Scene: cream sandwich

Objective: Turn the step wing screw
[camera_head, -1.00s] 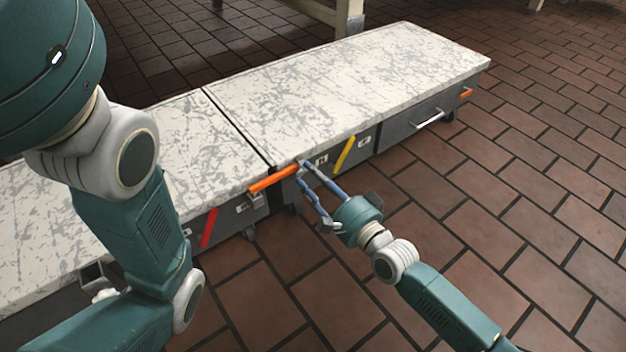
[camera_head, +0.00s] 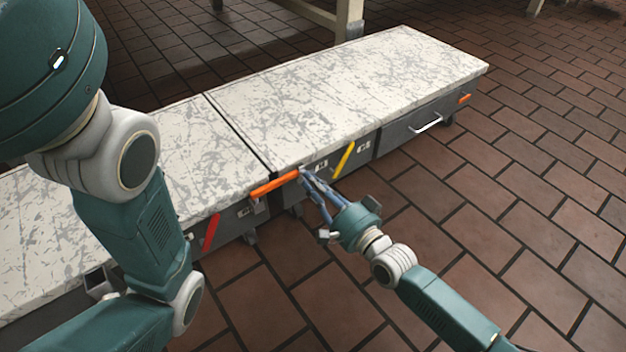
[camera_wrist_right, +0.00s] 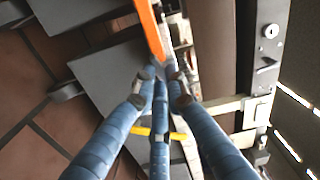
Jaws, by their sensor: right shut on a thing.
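My right gripper (camera_head: 304,172) is at the front edge of the marble-topped unit, at the right end of an orange bar (camera_head: 274,183). In the right wrist view, its blue fingers (camera_wrist_right: 163,82) are closed together at the bar's lower end. They are shut on a small grey part there, which I take to be the step wing screw (camera_wrist_right: 169,68). The fingers hide most of it, so its shape and angle cannot be told. My left arm comes in at the left; its gripper is not in view.
The marble top (camera_head: 330,95) is bare. A red bar (camera_head: 211,232) and a yellow bar (camera_head: 344,160) are on the dark front, with a metal drawer handle (camera_head: 426,123) farther right. The brick floor (camera_head: 500,210) in front is clear.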

